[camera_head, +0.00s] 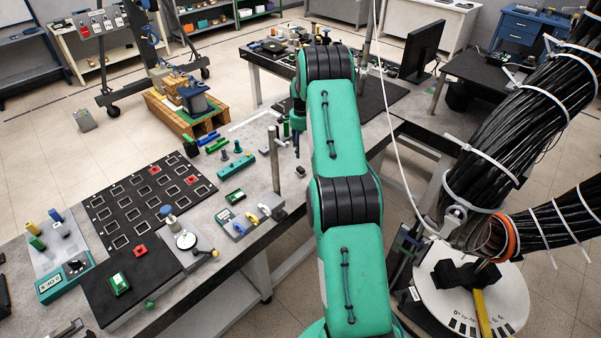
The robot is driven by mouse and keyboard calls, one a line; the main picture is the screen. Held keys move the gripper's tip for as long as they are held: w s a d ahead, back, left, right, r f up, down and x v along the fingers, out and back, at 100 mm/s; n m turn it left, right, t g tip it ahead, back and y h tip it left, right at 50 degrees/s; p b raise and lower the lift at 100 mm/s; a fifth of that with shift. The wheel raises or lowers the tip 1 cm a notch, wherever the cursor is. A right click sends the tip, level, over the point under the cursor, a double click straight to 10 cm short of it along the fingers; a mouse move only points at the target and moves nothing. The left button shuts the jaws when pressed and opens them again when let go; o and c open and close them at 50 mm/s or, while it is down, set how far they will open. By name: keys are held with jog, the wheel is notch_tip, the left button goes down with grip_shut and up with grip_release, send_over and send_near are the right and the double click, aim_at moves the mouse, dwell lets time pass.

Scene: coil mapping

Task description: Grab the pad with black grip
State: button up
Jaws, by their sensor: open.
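My gripper (297,146) is at the end of my green arm, pointing down over the far part of the workbench (240,262). It is small and partly hidden by my arm; it is open and I see nothing held in it. I cannot tell for certain which item is the pad with black grip. A white round plate (459,318) with a black block (466,273) and a yellow bar stands at the lower right, far from my gripper. A small grey pad with a round white dial (186,240) lies on the bench at the left.
A black board with square slots (130,207) and red pieces lies on the bench. A teal meter (64,281) and a black box (140,285) are at the lower left. A metal post (274,160) stands near my gripper. Thick black cable bundles (520,125) fill the right.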

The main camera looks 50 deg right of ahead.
send_over(301, 168)
jog(key=shift+s+a+f, duration=0.1)
jog(key=shift+f, duration=4.15)
jog(key=shift+f, duration=0.15)
jog(key=shift+f, duration=2.45)
jog(key=shift+c, duration=0.5)
jog(key=c, duration=1.2)
